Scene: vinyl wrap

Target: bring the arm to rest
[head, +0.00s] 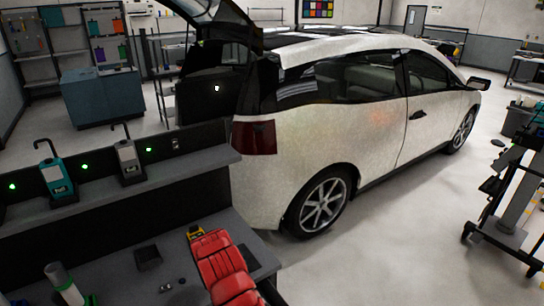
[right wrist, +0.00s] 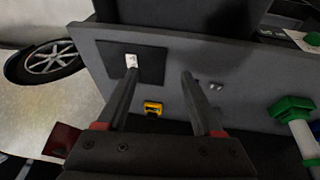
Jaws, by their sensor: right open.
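My right gripper (right wrist: 158,72) shows in the right wrist view, its two dark fingers spread apart with nothing between them. It is over the grey workbench (right wrist: 240,105). A small white item (right wrist: 131,60) shows at the tip of the left-hand finger, against a dark mat (right wrist: 153,63); I cannot tell whether they touch. A yellow-and-black tool (right wrist: 152,108) shows beyond the gap between the fingers. My left gripper is not in view.
Two tools stand on the raised shelf (head: 190,160). The white car (head: 330,135) stands close behind the bench. A wheeled cart (head: 500,215) is at right, with open floor before it.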

